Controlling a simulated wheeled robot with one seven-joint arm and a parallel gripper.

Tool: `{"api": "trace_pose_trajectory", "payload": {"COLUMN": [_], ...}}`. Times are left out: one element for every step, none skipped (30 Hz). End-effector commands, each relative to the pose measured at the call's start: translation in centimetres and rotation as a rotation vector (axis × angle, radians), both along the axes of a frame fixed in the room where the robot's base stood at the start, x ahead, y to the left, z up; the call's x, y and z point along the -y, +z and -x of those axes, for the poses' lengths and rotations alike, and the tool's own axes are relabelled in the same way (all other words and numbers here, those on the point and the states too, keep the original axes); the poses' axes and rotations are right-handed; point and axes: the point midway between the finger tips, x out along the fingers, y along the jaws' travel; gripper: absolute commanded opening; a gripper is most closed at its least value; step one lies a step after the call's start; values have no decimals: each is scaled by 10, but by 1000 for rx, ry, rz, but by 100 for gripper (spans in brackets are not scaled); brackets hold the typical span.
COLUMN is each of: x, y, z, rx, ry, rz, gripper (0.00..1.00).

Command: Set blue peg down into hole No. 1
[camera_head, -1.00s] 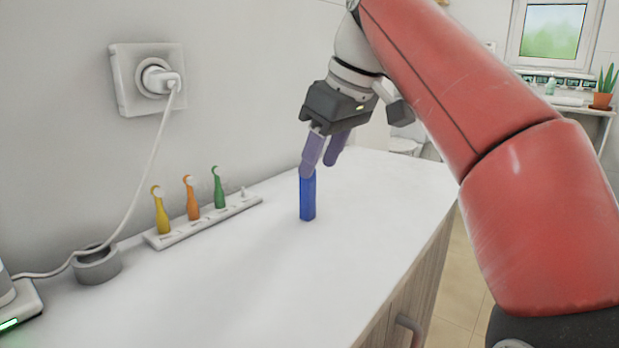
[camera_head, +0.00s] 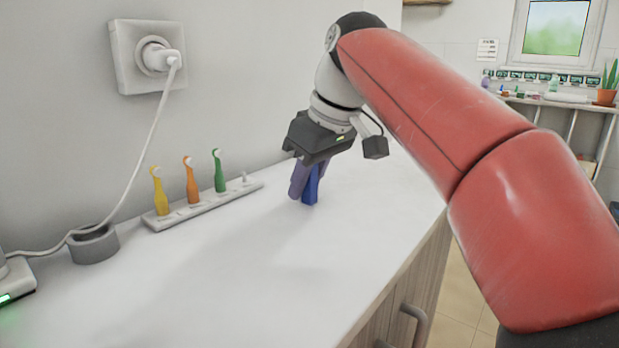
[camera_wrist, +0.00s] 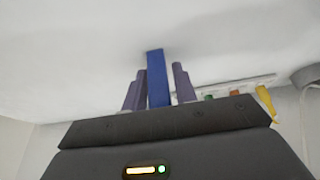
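The blue peg (camera_head: 311,187) is upright on the white counter, right of the holder strip. My gripper (camera_head: 303,182) points down over it, with its purple fingers low around the peg. In the wrist view the blue peg (camera_wrist: 155,75) stands between the two fingers of my gripper (camera_wrist: 160,70). A gap shows on the right finger's side; the left finger is close to the peg. The white holder strip (camera_head: 205,208) carries a yellow piece (camera_head: 160,192), an orange piece (camera_head: 192,182) and a green piece (camera_head: 219,172). Hole No. 1 cannot be made out; the strip's labels are too small to read.
A small white stub (camera_head: 244,178) rises at the strip's right end. A grey ring (camera_head: 94,246) sits at left with the white cable passing it from the wall socket (camera_head: 148,55). The counter (camera_head: 230,270) in front is clear; its edge is at right.

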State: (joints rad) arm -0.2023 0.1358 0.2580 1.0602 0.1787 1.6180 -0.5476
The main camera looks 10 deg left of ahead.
Motion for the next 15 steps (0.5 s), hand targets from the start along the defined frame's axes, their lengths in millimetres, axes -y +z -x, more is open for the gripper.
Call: {"api": "trace_pose_trajectory", "payload": {"x": [0,0,0,0,0,0,0,0,0,0,0,0,0,0,0], "y": [0,0,0,0,0,0,0,0,0,0,0,0,0,1,2], "z": [0,0,0,0,0,0,0,0,0,0,0,0,0,0,0], "rx": [0,0,0,0,0,0,0,0,0,0,0,0,0,0,1], "ry": [0,0,0,0,0,0,0,0,0,0,0,0,0,0,0], "rz": [0,0,0,0,0,0,0,0,0,0,0,0,0,0,-1], "gripper": [21,17,12,8,4,0,0,0,0,0,0,0,0,0,0]}}
